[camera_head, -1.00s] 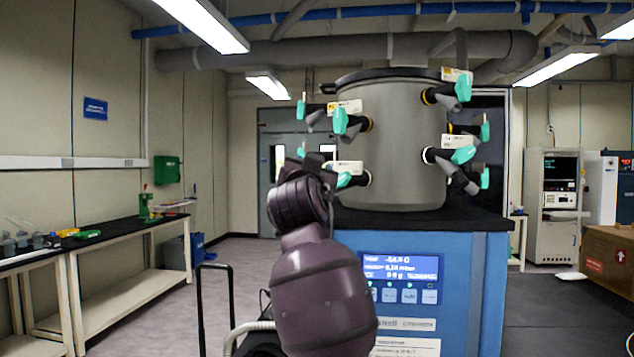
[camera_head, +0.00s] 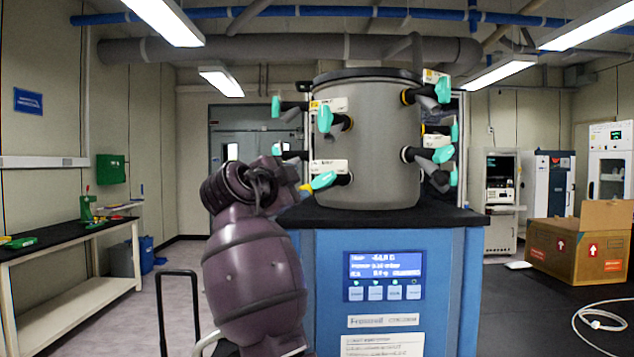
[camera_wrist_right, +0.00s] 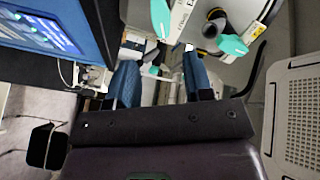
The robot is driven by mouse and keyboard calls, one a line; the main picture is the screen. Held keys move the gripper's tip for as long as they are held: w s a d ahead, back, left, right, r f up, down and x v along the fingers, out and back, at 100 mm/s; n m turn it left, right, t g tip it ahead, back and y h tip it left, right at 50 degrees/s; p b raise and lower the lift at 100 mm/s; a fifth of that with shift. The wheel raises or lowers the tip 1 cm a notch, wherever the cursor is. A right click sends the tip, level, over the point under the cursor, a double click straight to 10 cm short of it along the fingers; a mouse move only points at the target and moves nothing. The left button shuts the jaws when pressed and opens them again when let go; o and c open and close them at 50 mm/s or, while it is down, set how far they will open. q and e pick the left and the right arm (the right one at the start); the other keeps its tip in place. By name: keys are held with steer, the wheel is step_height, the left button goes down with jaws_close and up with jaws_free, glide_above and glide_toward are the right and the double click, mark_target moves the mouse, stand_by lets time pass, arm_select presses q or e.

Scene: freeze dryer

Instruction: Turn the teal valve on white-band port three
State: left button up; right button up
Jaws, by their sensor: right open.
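The grey drum (camera_head: 385,125) carries several black ports with teal valves. The front lower-left port has a teal valve (camera_head: 322,181) under a white label; its band looks pale. The front lower-right port has a white band and a teal valve (camera_head: 442,155). The front upper-left valve (camera_head: 325,118) and upper-right valve (camera_head: 442,90) are on yellow-banded ports. My right gripper (camera_head: 285,182) is just left of the lower-left valve, partly hidden by its own wrist. In the right wrist view its blue fingers (camera_wrist_right: 162,80) are apart, with nothing visibly held; two teal valves (camera_wrist_right: 160,18) (camera_wrist_right: 233,45) are beyond them.
The drum stands on a blue cabinet (camera_head: 325,270) with a black top and lit display (camera_head: 385,272). A black handle frame (camera_head: 178,275) stands at the left front. A workbench (camera_head: 60,250) is at left. A cardboard box (camera_head: 575,250) and white hose (camera_head: 595,318) are at right.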

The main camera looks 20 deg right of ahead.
mark_target(321, 181)
steer(key=x, duration=1)
steer(key=shift+w+f, duration=0.1)
steer(key=shift+w, duration=0.05)
jaws_close()
